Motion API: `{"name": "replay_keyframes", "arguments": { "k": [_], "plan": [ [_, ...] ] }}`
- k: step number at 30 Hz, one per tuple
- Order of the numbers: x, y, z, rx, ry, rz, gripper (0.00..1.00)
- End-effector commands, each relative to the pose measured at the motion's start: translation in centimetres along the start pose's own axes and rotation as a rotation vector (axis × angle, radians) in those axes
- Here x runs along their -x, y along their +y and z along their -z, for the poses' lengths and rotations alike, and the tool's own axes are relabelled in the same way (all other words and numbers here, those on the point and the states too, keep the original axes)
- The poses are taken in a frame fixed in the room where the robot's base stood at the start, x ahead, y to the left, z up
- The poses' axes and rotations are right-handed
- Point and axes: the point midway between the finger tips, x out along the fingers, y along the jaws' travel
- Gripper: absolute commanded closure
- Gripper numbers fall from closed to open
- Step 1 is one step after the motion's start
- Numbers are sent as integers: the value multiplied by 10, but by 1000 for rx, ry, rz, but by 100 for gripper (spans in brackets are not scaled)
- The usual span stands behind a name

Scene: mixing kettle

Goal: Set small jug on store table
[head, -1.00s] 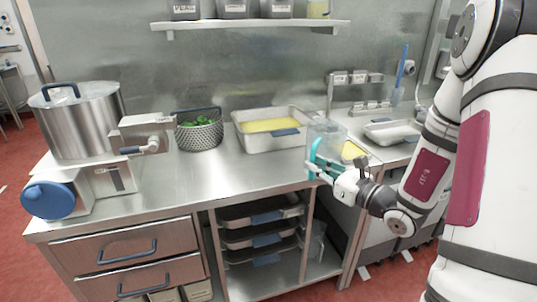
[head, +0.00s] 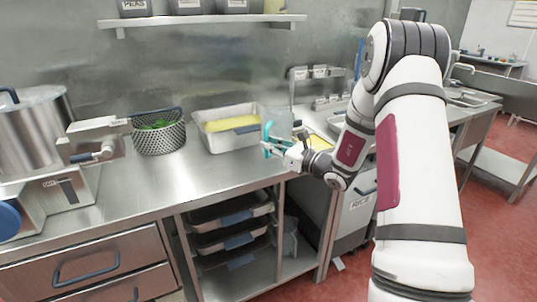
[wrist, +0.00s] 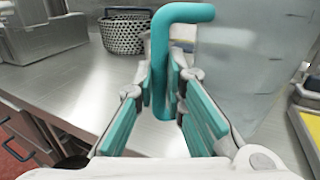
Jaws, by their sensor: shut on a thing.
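The small jug (head: 280,125) is a clear, see-through vessel with a teal handle. My gripper (head: 274,146) is shut on the handle (wrist: 160,60), which stands upright between the teal finger pads in the wrist view. The jug body (wrist: 235,50) is to the right of the handle there and is tall and greyish. No table marked as the store table can be made out for certain.
A steel counter (head: 130,187) carries a large kettle (head: 30,125), a wire basket (head: 160,138) with green contents and a white tray (head: 213,139) with yellow contents. Red floor (head: 500,230) is open at the right, before another steel table (head: 520,148).

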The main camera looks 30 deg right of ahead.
Motion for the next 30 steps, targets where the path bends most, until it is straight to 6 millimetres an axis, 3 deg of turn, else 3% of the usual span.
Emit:
{"name": "replay_keyframes", "arguments": {
  "k": [6, 14, 25, 26, 28, 30],
  "plan": [
    [-12, -7, 1, 3, -2, 0, 100],
    [-11, -7, 36, -1, 1, 0, 100],
    [-11, -7, 40, 1, -1, 0, 100],
    [-10, -7, 40, 1, 0, 0, 87],
    [-10, -7, 40, 1, 0, 0, 71],
    [-10, -7, 39, 1, 0, 0, 69]
  ]
}}
